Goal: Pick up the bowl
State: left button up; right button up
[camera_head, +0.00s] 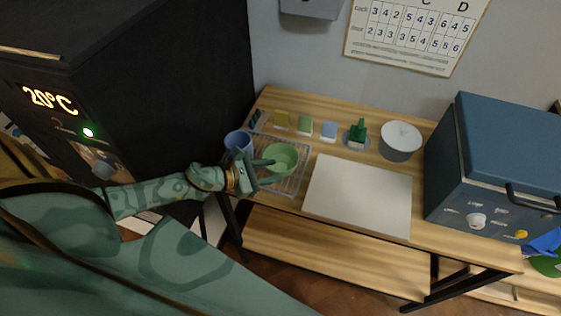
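The green bowl (284,157) stands upright at the left of the wooden table, on a wire rack (295,182). My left gripper (270,172) reaches in from the left at the bowl's near left side. Its two fingers are apart. One finger overlaps the bowl's left rim in the picture and the other is lower, near its outer side. I cannot tell whether either finger touches the bowl. My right gripper is not in view.
A blue cup (238,142) stands close behind my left gripper. A white board (358,194) lies right of the rack. Several colored tiles, a green cactus-like piece (357,132) and a white pot (400,140) line the back. A blue kiln-like box (495,165) stands at right.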

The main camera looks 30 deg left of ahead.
aim_at(281, 163)
pick_arm(q)
jog(key=x, duration=0.5)
jog(key=shift+s+d, duration=0.1)
jog(key=shift+d, duration=0.1)
jog(key=shift+c, duration=0.4)
grip_shut()
